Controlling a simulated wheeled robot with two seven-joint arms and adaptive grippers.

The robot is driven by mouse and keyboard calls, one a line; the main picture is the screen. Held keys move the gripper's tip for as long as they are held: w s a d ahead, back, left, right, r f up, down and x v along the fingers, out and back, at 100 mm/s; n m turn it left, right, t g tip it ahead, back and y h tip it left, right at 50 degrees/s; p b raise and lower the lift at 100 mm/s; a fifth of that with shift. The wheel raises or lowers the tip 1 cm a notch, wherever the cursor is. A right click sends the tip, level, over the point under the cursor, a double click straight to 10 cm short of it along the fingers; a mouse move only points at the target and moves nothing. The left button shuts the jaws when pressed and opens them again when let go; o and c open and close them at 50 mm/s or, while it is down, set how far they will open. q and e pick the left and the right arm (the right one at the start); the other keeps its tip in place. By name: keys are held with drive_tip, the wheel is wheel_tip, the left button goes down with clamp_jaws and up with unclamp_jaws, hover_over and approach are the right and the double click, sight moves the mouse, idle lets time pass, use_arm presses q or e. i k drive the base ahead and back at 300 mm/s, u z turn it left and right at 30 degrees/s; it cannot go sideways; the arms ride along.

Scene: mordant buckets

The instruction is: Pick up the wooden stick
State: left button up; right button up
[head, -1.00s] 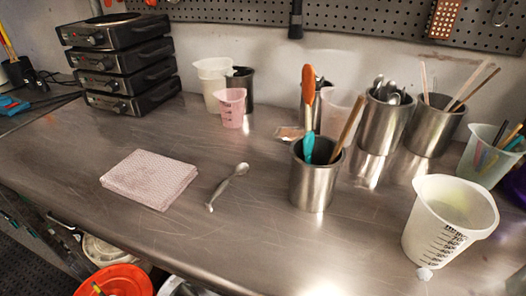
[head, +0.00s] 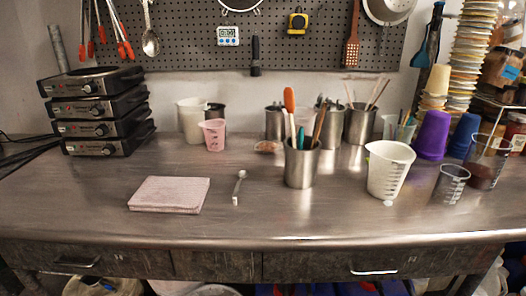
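A brown wooden stick (head: 319,125) stands tilted to the right in the front steel cup (head: 300,168). Its lower end is hidden inside the cup. An orange-headed spatula (head: 289,100) and a teal-handled tool (head: 301,137) stand in the same cup, just left of the stick. More thin sticks (head: 377,95) lean in a steel cup (head: 360,125) at the back right. Neither of my grippers shows in the head view.
A white measuring beaker (head: 388,170) stands right of the front cup. Stacked hot plates (head: 100,112) stand far left. The front strip of the steel table (head: 290,218) is clear.

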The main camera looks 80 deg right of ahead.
sight(324, 106)
drive_tip(key=u, duration=0.05)
drive_tip(key=i, duration=1.3)
drive_tip(key=z, duration=2.85)
